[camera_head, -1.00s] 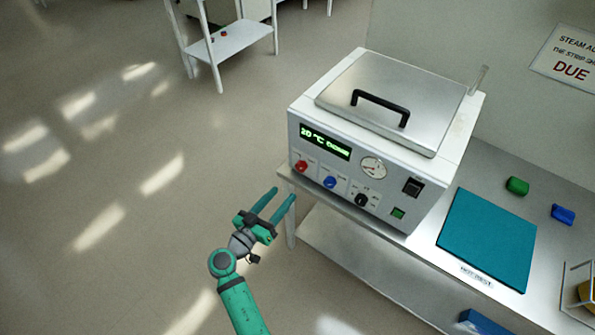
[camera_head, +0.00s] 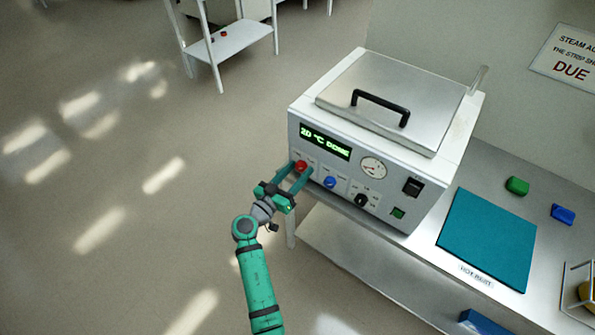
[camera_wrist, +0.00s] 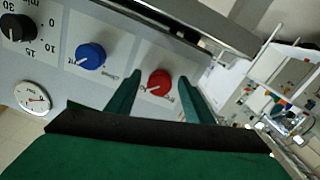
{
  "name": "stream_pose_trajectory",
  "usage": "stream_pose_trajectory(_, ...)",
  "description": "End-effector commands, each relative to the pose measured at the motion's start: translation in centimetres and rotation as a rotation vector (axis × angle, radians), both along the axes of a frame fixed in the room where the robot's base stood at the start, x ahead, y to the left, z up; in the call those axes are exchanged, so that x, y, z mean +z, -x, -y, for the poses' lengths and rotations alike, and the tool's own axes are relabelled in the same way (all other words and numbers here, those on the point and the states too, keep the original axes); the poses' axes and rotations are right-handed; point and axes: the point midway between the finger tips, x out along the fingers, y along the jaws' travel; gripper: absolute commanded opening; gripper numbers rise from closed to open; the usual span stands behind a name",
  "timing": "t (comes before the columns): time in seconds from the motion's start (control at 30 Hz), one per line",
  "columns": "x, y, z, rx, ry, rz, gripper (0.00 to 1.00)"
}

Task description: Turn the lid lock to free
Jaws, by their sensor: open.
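The steam device (camera_head: 345,187) is a white box with a flat steel lid (camera_head: 390,100) and a black handle (camera_head: 381,104); the lid lies closed. Its front carries a red knob (camera_head: 301,166), a blue knob (camera_head: 330,182) and a black knob (camera_head: 361,200). My gripper (camera_head: 298,176) is open at the red knob. In the wrist view the red knob (camera_wrist: 159,84) sits between my two fingers (camera_wrist: 155,95), with a gap on each side. The white mark on it points toward the lower left there. The blue knob (camera_wrist: 90,57) is beside it. I cannot read the labels fully.
A lit green display (camera_head: 325,141) and a dial gauge (camera_head: 373,167) are on the front panel. A teal mat (camera_head: 488,240) lies on the bench at right, with green (camera_head: 517,186) and blue (camera_head: 563,214) pieces nearby. Open floor is at left.

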Motion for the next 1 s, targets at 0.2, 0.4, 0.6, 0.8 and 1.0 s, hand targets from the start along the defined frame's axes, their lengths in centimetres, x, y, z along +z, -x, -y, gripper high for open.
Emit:
stream_pose_trajectory(0.2, -0.01, -0.14, 0.11, 0.0, 0.0, 0.0, 0.47)
stream_pose_trajectory(0.4, -0.01, -0.13, 0.09, 0.0, 0.0, 0.0, 0.19)
stream_pose_trajectory(0.6, -0.01, -0.13, 0.08, 0.0, 0.002, -0.001, 0.06)
stream_pose_trajectory(0.8, -0.01, -0.11, 0.07, 0.001, 0.028, -0.021, 0.06)
stream_pose_trajectory(1.0, 0.0, -0.08, 0.16, 0.0, 0.112, -0.083, 0.06)
